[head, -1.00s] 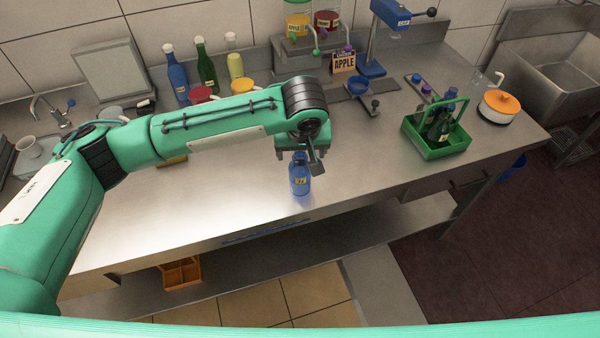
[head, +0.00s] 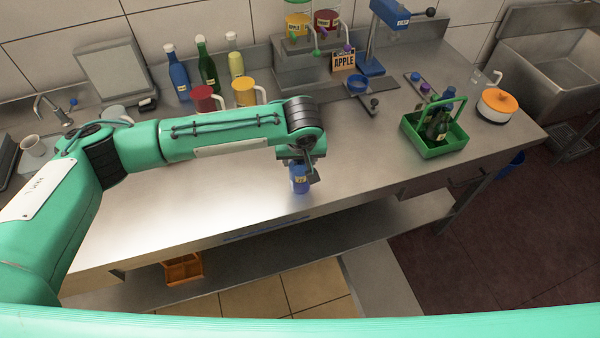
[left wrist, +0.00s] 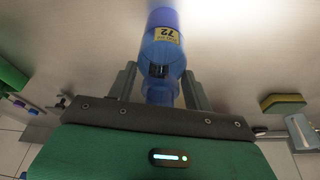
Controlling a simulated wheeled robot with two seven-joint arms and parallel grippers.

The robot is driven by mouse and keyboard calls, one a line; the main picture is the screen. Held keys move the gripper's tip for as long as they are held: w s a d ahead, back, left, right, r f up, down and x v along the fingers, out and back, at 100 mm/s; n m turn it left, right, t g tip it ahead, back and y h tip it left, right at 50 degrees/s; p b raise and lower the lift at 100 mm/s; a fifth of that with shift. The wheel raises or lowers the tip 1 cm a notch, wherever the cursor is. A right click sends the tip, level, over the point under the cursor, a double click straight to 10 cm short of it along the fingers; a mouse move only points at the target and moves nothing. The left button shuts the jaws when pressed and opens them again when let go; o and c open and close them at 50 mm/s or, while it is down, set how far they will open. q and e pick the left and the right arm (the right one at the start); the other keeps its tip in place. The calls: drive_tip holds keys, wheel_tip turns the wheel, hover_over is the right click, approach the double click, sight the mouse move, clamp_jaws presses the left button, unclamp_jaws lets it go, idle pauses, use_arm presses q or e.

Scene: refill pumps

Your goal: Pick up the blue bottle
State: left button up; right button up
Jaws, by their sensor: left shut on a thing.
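A small blue bottle (head: 299,182) with a yellow label stands upright near the front edge of the steel table. It also shows in the left wrist view (left wrist: 162,55), with the label reading 72. My left gripper (head: 301,162) comes down over it from above and is shut on its upper part. In the left wrist view the two fingers (left wrist: 158,88) lie on either side of the bottle's neck end. The top of the bottle is hidden by the gripper in the head view. My right gripper is not in view.
A green carrier (head: 440,145) with dark bottles stands at the right. A red mug (head: 204,98), a yellow mug (head: 244,92) and tall bottles, one of them blue (head: 178,75), stand behind my arm. The table (head: 350,160) is clear to the right of the small bottle.

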use_arm(q)
drive_tip(key=shift+c, duration=0.8)
drive_tip(key=shift+r, duration=0.15)
drive_tip(key=shift+r, duration=0.25)
wheel_tip(320, 180, up, 25)
drive_tip(key=p, duration=0.3)
drive_tip(key=shift+r, duration=0.15)
